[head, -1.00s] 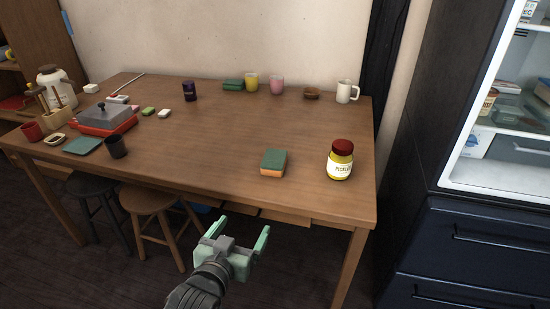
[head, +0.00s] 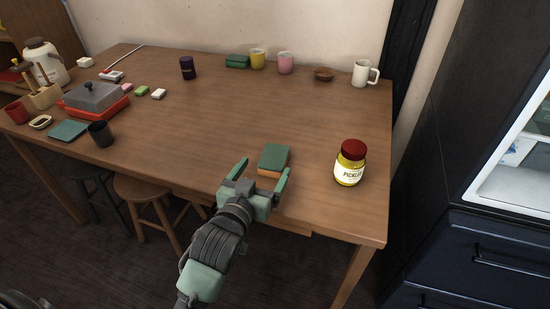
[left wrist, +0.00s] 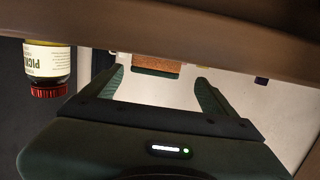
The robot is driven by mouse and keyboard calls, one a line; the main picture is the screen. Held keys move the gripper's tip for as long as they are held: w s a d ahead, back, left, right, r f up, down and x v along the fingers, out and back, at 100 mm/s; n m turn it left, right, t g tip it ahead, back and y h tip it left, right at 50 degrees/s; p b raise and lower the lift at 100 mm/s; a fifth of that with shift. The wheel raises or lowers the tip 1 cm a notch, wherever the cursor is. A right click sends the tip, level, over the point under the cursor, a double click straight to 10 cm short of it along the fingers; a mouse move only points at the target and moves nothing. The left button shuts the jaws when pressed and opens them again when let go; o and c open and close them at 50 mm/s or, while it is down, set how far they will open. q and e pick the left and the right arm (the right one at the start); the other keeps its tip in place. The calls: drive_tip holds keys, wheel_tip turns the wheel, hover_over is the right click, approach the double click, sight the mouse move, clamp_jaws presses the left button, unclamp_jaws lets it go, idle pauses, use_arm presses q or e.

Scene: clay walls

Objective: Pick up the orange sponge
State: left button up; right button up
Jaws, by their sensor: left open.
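The orange sponge (head: 274,157) with a green top lies flat on the wooden table near its front edge. My left gripper (head: 264,168) is open and empty at the front edge, just short of the sponge; its right finger overlaps the sponge's near side in the head view. In the left wrist view, which looks upside down, the sponge (left wrist: 155,67) shows ahead, between the two open fingers (left wrist: 160,77), apart from them. My right gripper is not in view.
A pickle jar (head: 350,163) with a red lid stands to the right of the sponge. The wooden table (head: 215,120) is clear behind and left of the sponge. A dark cup (head: 101,134) and a red grill pan (head: 96,104) stand at the left. Stools (head: 146,189) are under the table.

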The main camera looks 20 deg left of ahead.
sight(270, 165)
use_arm(q)
drive_tip(key=w, duration=0.4)
drive_tip(key=shift+d+f+b, duration=0.35)
drive_tip(key=shift+w, duration=0.55)
drive_tip(key=c, duration=1.5)
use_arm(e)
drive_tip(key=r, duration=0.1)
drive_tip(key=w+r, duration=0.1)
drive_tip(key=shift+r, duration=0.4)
